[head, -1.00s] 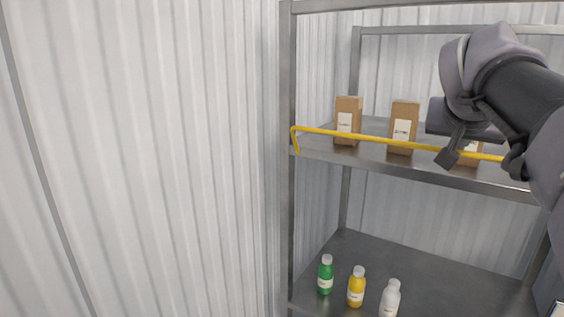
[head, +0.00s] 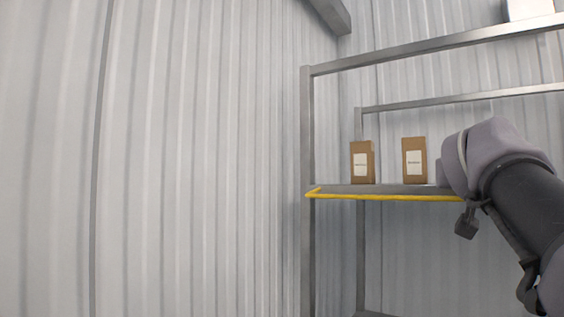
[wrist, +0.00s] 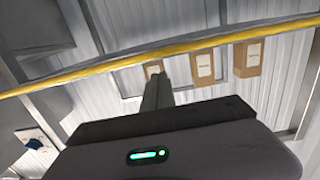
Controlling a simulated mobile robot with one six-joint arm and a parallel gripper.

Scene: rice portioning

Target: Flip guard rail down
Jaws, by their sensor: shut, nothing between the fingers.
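The guard rail is a thin yellow bar (head: 390,197) along the front edge of the upper shelf in the head view. It sits about level with the shelf edge, and its short left end arm (head: 313,191) points out toward me. My arm covers its right part. In the wrist view the rail (wrist: 110,67) crosses the picture at a slant, beyond my fingers. My gripper (head: 466,224) is shut and empty just below the rail in the head view. Its closed fingers also show in the wrist view (wrist: 157,88). I cannot tell whether they touch the rail.
Brown labelled boxes (head: 362,163) (head: 414,160) stand on the shelf behind the rail, and several show in the wrist view (wrist: 246,58). A grey metal post (head: 307,130) marks the rack's left side. A corrugated wall (head: 180,160) lies to the left, with free room before it.

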